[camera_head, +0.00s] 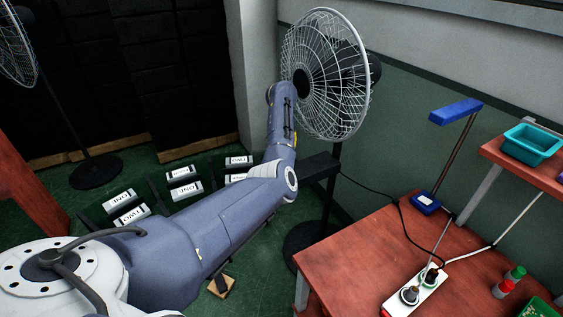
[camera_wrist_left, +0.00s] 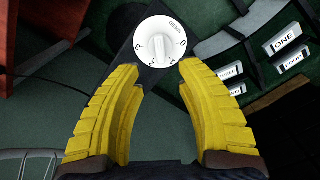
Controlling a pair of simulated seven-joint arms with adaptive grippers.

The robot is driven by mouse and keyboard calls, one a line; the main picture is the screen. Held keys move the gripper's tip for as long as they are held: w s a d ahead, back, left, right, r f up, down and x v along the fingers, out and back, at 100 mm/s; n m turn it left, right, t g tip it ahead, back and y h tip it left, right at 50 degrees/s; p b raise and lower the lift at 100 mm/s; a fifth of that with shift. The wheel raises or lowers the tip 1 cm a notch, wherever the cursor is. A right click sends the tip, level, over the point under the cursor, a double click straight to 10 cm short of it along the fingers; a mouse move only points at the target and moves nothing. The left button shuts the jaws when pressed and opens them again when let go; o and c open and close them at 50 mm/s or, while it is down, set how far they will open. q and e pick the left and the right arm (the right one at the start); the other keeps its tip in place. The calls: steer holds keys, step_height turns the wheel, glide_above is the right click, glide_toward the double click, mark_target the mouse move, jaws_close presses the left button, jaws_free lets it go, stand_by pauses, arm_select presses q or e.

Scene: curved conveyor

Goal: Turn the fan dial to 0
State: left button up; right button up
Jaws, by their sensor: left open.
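The white round fan dial (camera_wrist_left: 160,42) sits on a black control box (camera_wrist_left: 122,22) in the left wrist view. Its face carries dark markings, with a 0 near its right edge and other numerals around it. A raised grip ridge shows on the dial; its exact setting is hard to read. My left gripper (camera_wrist_left: 158,70) has two yellow fingers spread apart, with the dial just beyond and between their tips, apparently not gripped. In the head view the white-caged fan (camera_head: 325,75) stands behind my left arm, which hides the gripper and the dial. My right gripper is not in view.
A red table (camera_head: 350,255) stands at the right with a power strip (camera_head: 415,290), a blue lamp (camera_head: 455,111) and a teal tray (camera_head: 532,145) on a raised shelf. Several labelled white blocks (camera_head: 183,190) lie on the left floor. A black cable runs from the fan toward the table.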

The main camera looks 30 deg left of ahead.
arm_select(q)
steer(key=shift+r, duration=1.5)
